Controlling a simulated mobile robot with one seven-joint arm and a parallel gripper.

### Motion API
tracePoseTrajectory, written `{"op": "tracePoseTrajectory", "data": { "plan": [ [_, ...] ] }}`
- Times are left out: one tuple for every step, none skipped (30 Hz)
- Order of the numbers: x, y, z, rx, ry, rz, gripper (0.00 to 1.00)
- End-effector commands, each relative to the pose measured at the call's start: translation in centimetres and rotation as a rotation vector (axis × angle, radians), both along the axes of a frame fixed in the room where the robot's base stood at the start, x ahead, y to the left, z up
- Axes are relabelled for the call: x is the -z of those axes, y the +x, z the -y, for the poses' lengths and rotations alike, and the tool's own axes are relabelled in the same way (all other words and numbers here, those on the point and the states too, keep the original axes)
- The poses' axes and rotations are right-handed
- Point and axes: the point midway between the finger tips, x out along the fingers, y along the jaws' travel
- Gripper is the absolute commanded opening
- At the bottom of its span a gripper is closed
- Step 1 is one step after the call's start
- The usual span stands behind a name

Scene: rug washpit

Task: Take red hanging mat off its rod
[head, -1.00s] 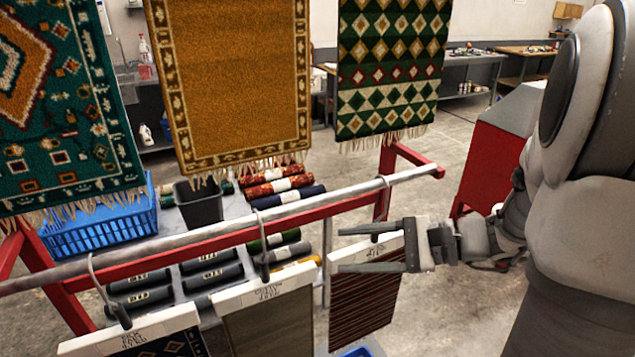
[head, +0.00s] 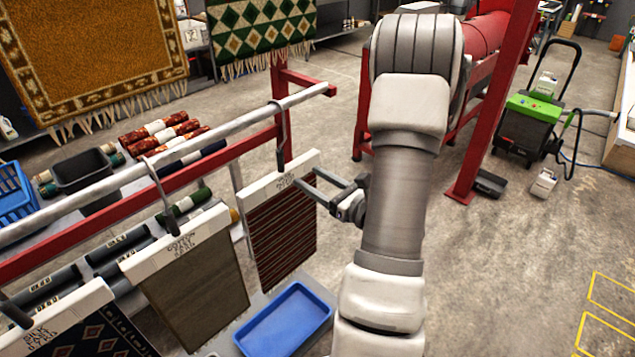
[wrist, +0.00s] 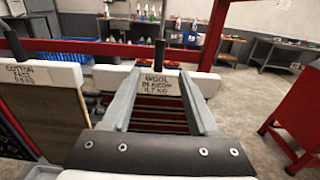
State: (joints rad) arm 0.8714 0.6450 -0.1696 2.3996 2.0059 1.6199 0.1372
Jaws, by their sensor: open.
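The red hanging mat (head: 283,232) is dark red with thin stripes. It hangs from a white header bar (head: 262,187) on a dark hook over the grey metal rod (head: 135,172), at the rod's right end. In the wrist view its label reads "WOOL" and red stripes (wrist: 158,118) show below. My gripper (head: 305,180) is open, its fingertips at the right end of the header bar in the head view. In the wrist view my fingers (wrist: 161,72) lie on either side of the label. I cannot tell whether they touch the bar.
A brown cotton mat (head: 195,290) and a dark patterned silk mat (head: 85,338) hang left of it. A blue tray (head: 287,318) lies below. A red frame post (head: 490,110) and a green-black machine (head: 530,118) stand right. Open floor lies at lower right.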

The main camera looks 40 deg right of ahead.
Motion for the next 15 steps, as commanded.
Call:
{"op": "tracePoseTrajectory", "data": {
  "plan": [
    [-0.1, 0.5, -0.2, -0.004, 0.000, 0.001, 0.60],
    [-0.1, 0.7, -0.2, -0.003, 0.000, 0.001, 0.60],
    [-0.1, 1.0, -0.2, -0.003, 0.000, 0.001, 0.60],
    [-0.1, 1.2, -0.2, -0.003, 0.000, 0.000, 0.60],
    [-0.1, 1.5, -0.3, -0.003, 0.000, 0.000, 0.60],
    [0.0, 1.8, -0.3, -0.003, 0.000, -0.001, 0.60],
    [0.0, 2.0, -0.4, -0.003, -0.001, -0.001, 0.60],
    [-0.1, 2.3, -0.4, -0.003, -0.001, 0.000, 0.60],
    [-0.1, 2.6, -0.5, -0.004, -0.001, 0.000, 0.60],
    [-0.1, 2.9, -0.5, -0.004, -0.001, 0.001, 0.60],
    [-0.1, 3.1, -0.5, -0.004, -0.001, 0.001, 0.60],
    [-0.1, 3.4, -0.6, -0.004, -0.001, 0.001, 0.60],
    [-0.1, 3.7, -0.6, -0.004, -0.001, 0.001, 0.60],
    [-0.1, 3.9, -0.7, -0.005, -0.001, 0.001, 0.60],
    [-0.1, 4.2, -0.7, -0.004, -0.001, 0.000, 0.60]
  ]
}}
